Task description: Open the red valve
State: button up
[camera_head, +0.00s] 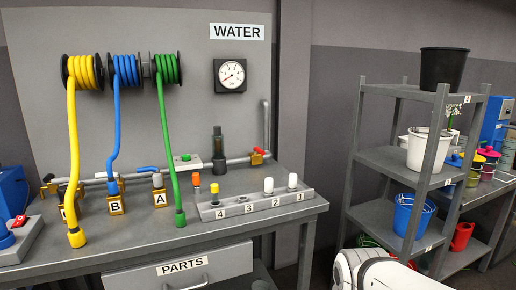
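The red valve (258,151) is a small red handle on a brass body. It sits on the grey pipe at the back right of the workbench, below the pressure gauge (230,75) and the WATER sign. Its handle angle is too small to tell. A white link of my arm shows at the bottom right, in front of the shelf and well apart from the valve. My gripper is not in view.
Yellow, blue and green hoses hang from reels over the workbench (130,245), the green one (167,130) nearest the valve. A dark upright cylinder (219,150) and a grey numbered rack (250,206) stand nearby. A shelf (400,160) with buckets stands right.

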aim_at(256, 149)
jog(key=u, duration=0.05)
jog(key=i, duration=0.95)
jog(key=z, duration=0.05)
